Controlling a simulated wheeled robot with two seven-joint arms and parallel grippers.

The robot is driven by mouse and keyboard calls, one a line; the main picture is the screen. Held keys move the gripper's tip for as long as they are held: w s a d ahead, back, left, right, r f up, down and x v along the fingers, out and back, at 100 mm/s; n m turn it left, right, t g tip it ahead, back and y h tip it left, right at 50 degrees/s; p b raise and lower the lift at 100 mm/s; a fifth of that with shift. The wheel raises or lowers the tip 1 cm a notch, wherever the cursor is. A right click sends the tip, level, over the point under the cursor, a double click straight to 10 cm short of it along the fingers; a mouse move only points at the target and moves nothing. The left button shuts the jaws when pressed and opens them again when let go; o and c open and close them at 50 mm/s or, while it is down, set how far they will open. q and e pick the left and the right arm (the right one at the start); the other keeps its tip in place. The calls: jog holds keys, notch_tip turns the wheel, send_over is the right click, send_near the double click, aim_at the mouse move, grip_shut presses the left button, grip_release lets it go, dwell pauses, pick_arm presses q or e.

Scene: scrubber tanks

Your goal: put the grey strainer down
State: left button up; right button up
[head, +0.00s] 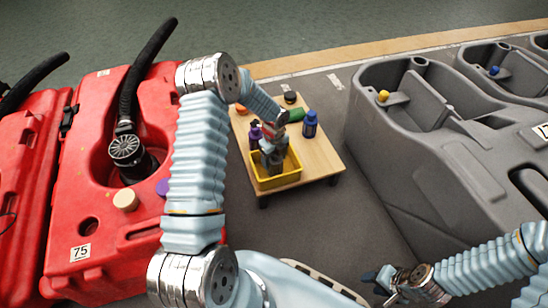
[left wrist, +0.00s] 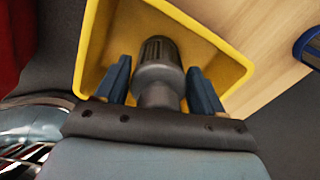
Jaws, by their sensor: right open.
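The grey strainer (left wrist: 158,68) is in the yellow tray (left wrist: 92,45), with its ribbed end away from my palm in the left wrist view. In the head view the strainer (head: 276,166) shows in the yellow tray (head: 280,181), partly hidden by my left gripper (head: 270,148). The fingers of my left gripper (left wrist: 160,82) stand on both sides of the strainer, open, with narrow gaps beside it. Whether the strainer rests on the tray floor is hard to tell. My right gripper (head: 378,281) is open and empty at the bottom right.
The wooden table (head: 322,163) also carries a blue bottle (head: 310,124), a purple bottle (head: 255,135), a green item (head: 296,115) and an orange item (head: 240,108). A red tank (head: 80,190) stands left, grey tanks (head: 420,150) right. Floor between is clear.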

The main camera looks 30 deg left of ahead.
pick_arm(q)
jog(key=o, duration=0.3)
jog(key=shift+r, duration=0.15)
jog(key=shift+r, duration=0.35)
notch_tip(320, 180, up, 11)
jog(key=shift+r+p, duration=0.15)
jog(key=shift+p, duration=0.95)
jog(key=s+d+f+n+h, duration=0.2)
jog(key=s+d+f+n, duration=0.35)
jog(key=d, duration=0.25)
jog(key=s+d+f+n+h, duration=0.2)
jog(key=s+d+f+n, duration=0.2)
jog(key=d+n, duration=0.25)
jog(key=s+d+f+n, duration=0.1)
jog(key=s+d+n, duration=0.1)
jog(key=s+n, duration=0.2)
jog(key=s+d+f+n, duration=0.1)
jog(key=s+d+n, duration=0.1)
jog(key=s+n, duration=0.2)
jog(key=s+d+f+n, duration=0.1)
jog(key=s+d+n, duration=0.1)
jog(key=s+n, duration=0.2)
jog(key=shift+s+f+t, duration=0.3)
jog(key=shift+t, duration=0.1)
